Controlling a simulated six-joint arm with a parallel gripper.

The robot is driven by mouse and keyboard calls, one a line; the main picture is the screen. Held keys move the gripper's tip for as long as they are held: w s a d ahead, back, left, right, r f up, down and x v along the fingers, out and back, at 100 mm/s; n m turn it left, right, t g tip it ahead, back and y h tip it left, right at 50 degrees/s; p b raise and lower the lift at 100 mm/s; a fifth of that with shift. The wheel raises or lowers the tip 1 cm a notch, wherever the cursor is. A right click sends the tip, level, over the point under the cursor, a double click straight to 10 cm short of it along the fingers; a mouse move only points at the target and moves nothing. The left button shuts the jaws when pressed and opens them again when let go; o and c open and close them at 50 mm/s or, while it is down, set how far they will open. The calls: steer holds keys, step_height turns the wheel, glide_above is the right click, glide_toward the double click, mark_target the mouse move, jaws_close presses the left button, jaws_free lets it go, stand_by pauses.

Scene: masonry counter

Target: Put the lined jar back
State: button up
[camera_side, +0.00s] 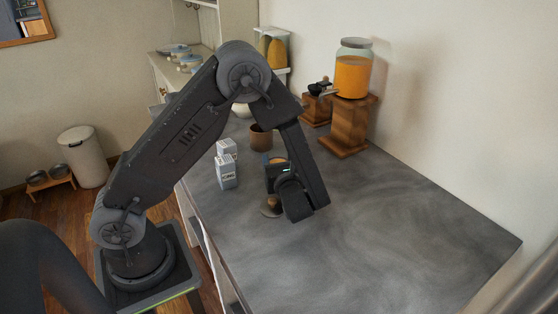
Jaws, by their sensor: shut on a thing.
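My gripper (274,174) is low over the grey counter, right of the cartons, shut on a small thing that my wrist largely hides. Only a bit of orange and teal (277,160) shows at the jaws, and it looks like the lined jar. I cannot tell whether it touches the counter. Its full shape is hidden.
Two pale printed cartons (227,172) stand left of my gripper. A brown pot (261,138) stands behind it. A small brown item (271,208) lies in front. A dispenser with orange contents (353,75) stands on a wooden block (346,130) by the wall. The counter's right (420,230) is clear.

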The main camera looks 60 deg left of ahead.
steer(key=o, duration=1.5)
steer(key=shift+c, duration=0.2)
steer(key=shift+r, duration=0.15)
steer(key=v, duration=1.1)
steer(key=shift+s+d, duration=0.1)
steer(key=shift+d, duration=0.2)
steer(key=s+a+r+n+g+h, duration=0.2)
steer(key=s+r+n+g+h, duration=0.45)
steer(key=s+n+h, duration=0.5)
steer(key=s+d+r+n+t+h, duration=0.2)
steer(key=d+r+n+t+h, duration=0.3)
steer(key=r+n, duration=0.3)
steer(key=shift+r+n+t+h, duration=0.4)
steer(key=shift+n+t, duration=0.35)
steer(key=shift+n, duration=0.3)
